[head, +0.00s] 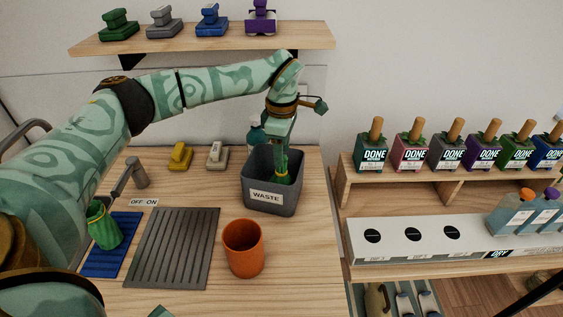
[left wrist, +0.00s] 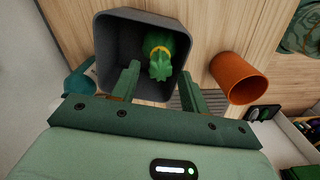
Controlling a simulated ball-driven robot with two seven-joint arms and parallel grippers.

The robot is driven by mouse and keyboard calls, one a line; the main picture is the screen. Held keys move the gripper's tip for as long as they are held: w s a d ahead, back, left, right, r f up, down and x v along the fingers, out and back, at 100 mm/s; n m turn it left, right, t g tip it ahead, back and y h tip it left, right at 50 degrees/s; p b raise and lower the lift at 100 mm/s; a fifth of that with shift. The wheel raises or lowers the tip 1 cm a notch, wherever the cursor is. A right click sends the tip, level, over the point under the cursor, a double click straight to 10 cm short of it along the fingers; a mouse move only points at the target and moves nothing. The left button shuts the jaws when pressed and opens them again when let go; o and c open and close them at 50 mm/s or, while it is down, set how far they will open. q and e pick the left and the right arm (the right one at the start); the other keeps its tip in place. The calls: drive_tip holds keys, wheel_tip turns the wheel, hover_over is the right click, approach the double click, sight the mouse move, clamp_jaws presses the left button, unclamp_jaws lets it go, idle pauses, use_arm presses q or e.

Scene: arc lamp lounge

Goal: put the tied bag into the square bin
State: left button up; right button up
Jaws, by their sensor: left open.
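The tied bag (left wrist: 165,50) is dark green with a yellow tie around its neck. It lies inside the grey square bin (head: 262,197), which carries a WASTE label. In the head view the bag (head: 291,179) shows only in part, behind my gripper. My left gripper (head: 282,160) points down into the bin's mouth. In the left wrist view its two fingers (left wrist: 126,82) stand apart with the bag beyond them, not clamped.
An orange cup (head: 243,250) stands in front of the bin. A grey ridged mat (head: 172,248) and a blue mat (head: 100,262) with a green vessel (head: 104,228) lie to the left. A teal bottle (head: 256,133) stands behind the bin. A shelf (head: 210,38) hangs above.

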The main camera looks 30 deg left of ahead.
use_arm(q)
wheel_tip(320, 180, up, 7)
drive_tip(key=shift+f+p, duration=0.1)
drive_tip(key=shift+p, duration=0.3)
drive_tip(key=shift+f, duration=0.1)
